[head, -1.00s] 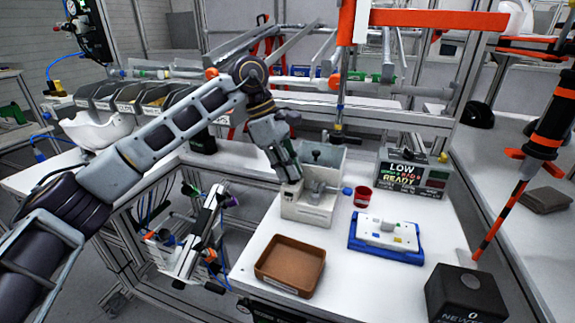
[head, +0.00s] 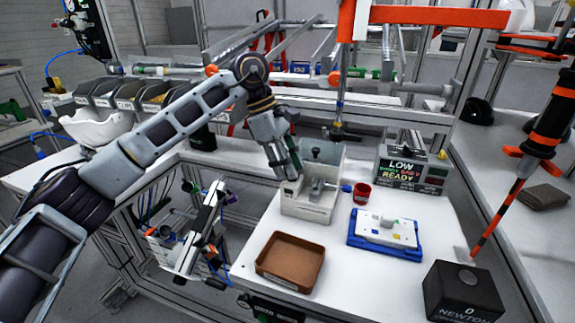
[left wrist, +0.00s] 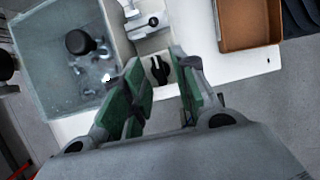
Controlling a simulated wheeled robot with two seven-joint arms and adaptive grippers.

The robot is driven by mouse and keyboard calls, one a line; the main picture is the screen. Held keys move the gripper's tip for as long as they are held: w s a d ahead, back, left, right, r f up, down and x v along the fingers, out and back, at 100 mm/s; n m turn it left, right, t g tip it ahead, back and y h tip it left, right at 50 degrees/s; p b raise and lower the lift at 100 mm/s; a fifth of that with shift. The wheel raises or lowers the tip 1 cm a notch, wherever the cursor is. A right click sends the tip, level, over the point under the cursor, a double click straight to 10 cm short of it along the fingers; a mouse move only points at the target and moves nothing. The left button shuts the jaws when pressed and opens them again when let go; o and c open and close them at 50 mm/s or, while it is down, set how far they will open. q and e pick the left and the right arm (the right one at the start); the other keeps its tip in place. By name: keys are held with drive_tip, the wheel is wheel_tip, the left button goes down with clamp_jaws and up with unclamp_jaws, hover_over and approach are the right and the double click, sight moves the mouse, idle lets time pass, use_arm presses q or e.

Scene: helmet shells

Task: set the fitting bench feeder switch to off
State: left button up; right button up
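The feeder (head: 308,208) is a pale box with a clear hopper, standing on the white bench. It also shows in the left wrist view, with its grey hopper (left wrist: 62,72) at left. A black rotary switch knob (left wrist: 160,69) is on the pale face beside the hopper; its setting marks are too small to read. My left gripper (head: 289,178) is at the left side of the feeder. In the left wrist view its green-padded fingers (left wrist: 154,72) are open, with the knob showing between the tips. I cannot tell whether they touch it.
A display box (head: 412,165) reads LOW and READY. An orange-banded pole (head: 546,135) stands at right.

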idle(0.4)
use_arm(q)
drive_tip(key=v, duration=0.8)
idle(0.6)
